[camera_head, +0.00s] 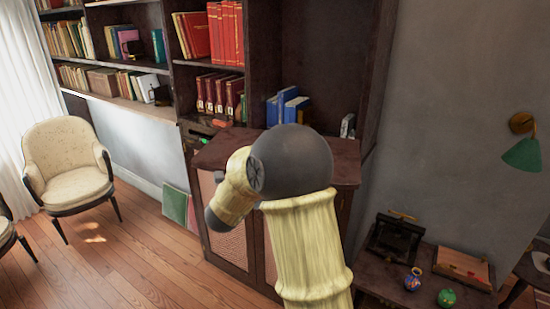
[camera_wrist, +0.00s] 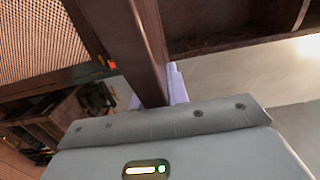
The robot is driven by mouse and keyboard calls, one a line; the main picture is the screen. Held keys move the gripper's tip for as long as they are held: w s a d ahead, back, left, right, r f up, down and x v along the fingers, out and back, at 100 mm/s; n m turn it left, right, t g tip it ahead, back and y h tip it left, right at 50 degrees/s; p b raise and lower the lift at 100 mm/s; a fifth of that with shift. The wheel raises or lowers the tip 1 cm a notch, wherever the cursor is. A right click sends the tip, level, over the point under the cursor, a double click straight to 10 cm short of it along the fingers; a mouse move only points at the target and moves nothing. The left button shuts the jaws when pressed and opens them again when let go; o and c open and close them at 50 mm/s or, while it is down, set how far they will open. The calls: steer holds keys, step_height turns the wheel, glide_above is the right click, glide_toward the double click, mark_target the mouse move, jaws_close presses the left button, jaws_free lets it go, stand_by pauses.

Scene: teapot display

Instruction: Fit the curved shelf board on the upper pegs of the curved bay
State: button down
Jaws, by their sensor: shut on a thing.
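My gripper (camera_wrist: 156,92) shows in the wrist view with its pale lavender fingers on either side of a dark brown board (camera_wrist: 132,40). It is shut on this board, which I see nearly edge-on, running up and out of the picture. Its curve does not show. In the camera_head view my arm hides the gripper and the board. A tall dark wood bay (camera_head: 325,50) stands behind my arm, above a cabinet. Its upper inside is bare where I see it. No pegs can be made out.
Below the bay, a cabinet top (camera_head: 225,150) carries blue books (camera_head: 287,106). Filled bookshelves (camera_head: 120,45) stand left. A cream armchair (camera_head: 67,165) is at far left. A low table (camera_head: 378,283) with small pots stands right, under a green wall lamp (camera_head: 522,155).

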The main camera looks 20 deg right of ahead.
steer(key=w+a+f+n+t+y, duration=0.1)
steer(key=w+f+n+t+y, duration=0.2)
steer(key=f, duration=1)
steer(key=w+a+f+n+t+y, duration=0.1)
steer(key=a+f+n+t+y, duration=0.25)
steer(key=f, duration=0.95)
steer(key=s+a+f+n+y+b, duration=0.1)
steer(key=s+a+f+n+y, duration=0.3)
steer(key=s+a+f+y, duration=0.4)
step_height(320, 180, down, 4)
steer(key=shift+s+a+r+t+b, duration=0.1)
steer(key=shift+s+a+t+b, duration=0.3)
steer(key=shift+s, duration=0.45)
steer(key=shift+a, duration=0.1)
